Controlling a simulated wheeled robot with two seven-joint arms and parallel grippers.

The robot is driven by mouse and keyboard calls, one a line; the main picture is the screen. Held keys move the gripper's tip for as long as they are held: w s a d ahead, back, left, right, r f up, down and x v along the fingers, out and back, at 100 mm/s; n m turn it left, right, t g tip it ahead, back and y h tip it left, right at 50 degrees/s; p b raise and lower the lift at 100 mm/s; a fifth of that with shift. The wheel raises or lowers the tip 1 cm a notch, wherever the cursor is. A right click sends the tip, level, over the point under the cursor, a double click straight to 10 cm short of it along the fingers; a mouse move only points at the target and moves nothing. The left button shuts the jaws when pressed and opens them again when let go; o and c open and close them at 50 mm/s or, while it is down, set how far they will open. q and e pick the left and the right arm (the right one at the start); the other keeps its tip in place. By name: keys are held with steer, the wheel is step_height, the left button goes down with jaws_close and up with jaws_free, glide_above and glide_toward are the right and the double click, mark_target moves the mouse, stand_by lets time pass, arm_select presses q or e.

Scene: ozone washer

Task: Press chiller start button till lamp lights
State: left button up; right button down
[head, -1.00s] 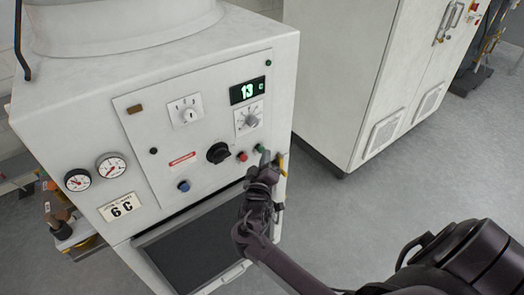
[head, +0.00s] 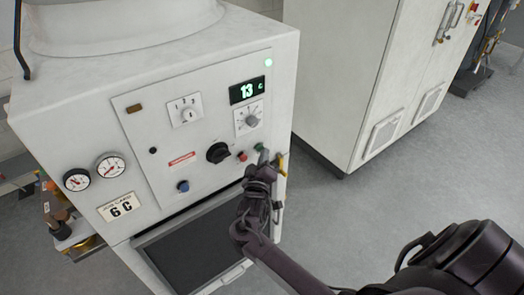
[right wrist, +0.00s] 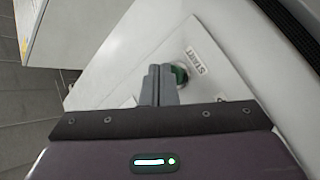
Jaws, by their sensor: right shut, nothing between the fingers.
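The chiller's white control panel (head: 140,135) fills the left half of the head view. The green start button (head: 259,147) is at its lower right; it also shows in the right wrist view (right wrist: 181,74) beside a START label (right wrist: 198,61). My right gripper (head: 264,157) is shut and empty, its fingertips at the button. In the right wrist view the closed fingers (right wrist: 159,72) partly hide the button; I cannot tell how deep it is pressed. The small round lamp (head: 268,62) at the panel's top right glows pale green. My left gripper is not in view.
A red button (head: 242,156) and a black rotary knob (head: 218,153) sit left of the start button. A yellow handle (head: 283,164) is close on the right. The display (head: 247,90) reads 13 C. A white cabinet (head: 345,80) stands behind, with clear floor in front.

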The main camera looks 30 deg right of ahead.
steer(key=shift+s, duration=0.15)
steer(key=shift+s+p, duration=0.65)
steer(key=shift+s, duration=0.05)
steer(key=s+p, duration=0.3)
steer(key=s, duration=0.2)
steer(key=shift+d, duration=0.2)
stand_by(0.9)
